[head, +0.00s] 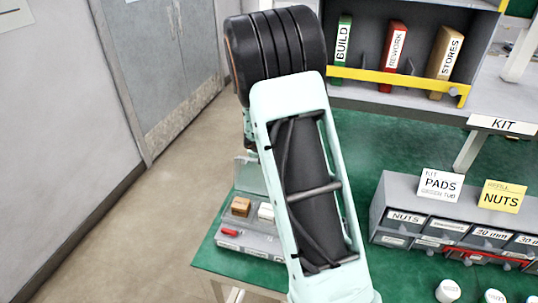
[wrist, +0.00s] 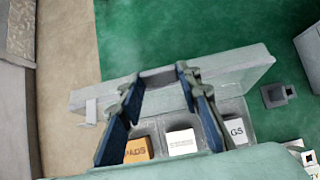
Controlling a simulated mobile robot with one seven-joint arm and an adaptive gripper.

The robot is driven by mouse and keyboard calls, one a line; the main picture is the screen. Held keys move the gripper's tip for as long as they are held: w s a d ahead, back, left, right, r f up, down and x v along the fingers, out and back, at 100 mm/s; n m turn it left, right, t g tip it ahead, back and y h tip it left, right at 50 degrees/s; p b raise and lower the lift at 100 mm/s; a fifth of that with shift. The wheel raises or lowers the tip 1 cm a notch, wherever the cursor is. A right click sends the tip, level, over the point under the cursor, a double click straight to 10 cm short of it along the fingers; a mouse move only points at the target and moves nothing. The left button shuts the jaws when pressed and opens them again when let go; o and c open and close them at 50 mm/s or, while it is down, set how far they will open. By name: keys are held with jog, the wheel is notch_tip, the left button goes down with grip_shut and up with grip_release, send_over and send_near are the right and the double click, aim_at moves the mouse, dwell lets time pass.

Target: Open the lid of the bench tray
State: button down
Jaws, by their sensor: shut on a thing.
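In the wrist view the lid (wrist: 235,68) is a pale slanted panel. My gripper (wrist: 157,78) has its two dark-blue-padded fingers closed around a grey bar, seemingly the lid's handle. My arm hides the gripper in the head view.
A grey bin rack (head: 425,228) with labelled drawers stands right of my arm. A shelf with upright binders (head: 395,55) is at the back. Open floor (head: 150,210) lies left of the bench. A small dark block (wrist: 277,95) sits right of the lid.

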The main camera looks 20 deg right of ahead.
jog(key=shift+w+d+r, duration=0.3)
jog(key=shift+w+r, duration=0.1)
jog(key=shift+w, duration=0.05)
jog(key=shift+p, duration=0.3)
jog(key=c, duration=1.4)
grip_release()
jog(key=shift+s, duration=0.15)
jog(key=shift+a+f, duration=0.1)
jog(key=shift+f, duration=0.1)
jog(key=v, duration=1.2)
